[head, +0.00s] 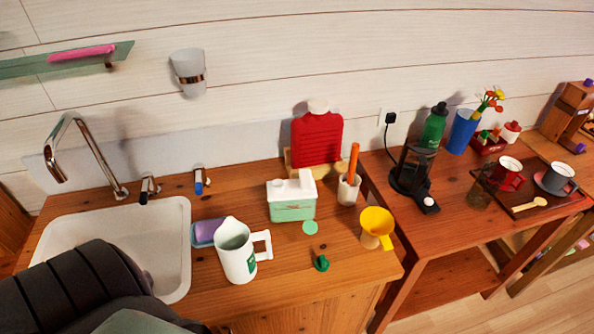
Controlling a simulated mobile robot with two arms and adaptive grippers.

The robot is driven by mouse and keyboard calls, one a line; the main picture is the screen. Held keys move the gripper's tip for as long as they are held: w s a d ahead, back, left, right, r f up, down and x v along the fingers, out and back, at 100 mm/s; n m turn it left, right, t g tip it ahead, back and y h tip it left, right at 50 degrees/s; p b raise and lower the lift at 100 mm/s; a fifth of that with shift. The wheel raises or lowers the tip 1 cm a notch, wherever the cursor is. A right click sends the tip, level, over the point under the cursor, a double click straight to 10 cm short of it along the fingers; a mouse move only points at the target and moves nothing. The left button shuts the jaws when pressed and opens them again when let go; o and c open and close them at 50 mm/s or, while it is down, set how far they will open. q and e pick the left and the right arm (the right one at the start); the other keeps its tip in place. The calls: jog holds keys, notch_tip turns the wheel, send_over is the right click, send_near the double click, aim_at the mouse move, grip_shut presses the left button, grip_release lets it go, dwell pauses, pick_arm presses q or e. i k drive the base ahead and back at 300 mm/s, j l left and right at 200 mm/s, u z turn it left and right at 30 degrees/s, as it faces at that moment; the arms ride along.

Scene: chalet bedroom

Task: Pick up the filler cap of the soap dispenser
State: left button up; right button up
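The soap dispenser looks to be the mint-green box with a white top (292,208), standing on the wooden counter right of the sink. A small flat mint-green disc (310,227) lies on the counter just in front of its right corner; its colour matches the dispenser, and it looks like the filler cap. A small dark green piece with a knob (321,263) lies nearer the counter's front edge; I cannot tell exactly what it is. My dark arm covers the lower left of the head view, over part of the sink. Neither gripper's fingertips show.
A white jug (237,255) stands left of the disc, beside a purple sponge (207,232) on a blue dish. A yellow funnel (377,223) is to the right, and a pot with an orange-handled tool (348,190) is behind. Bare counter surrounds the disc's front.

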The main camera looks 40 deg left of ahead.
aim_at(322, 265)
jog(key=u, duration=1.2)
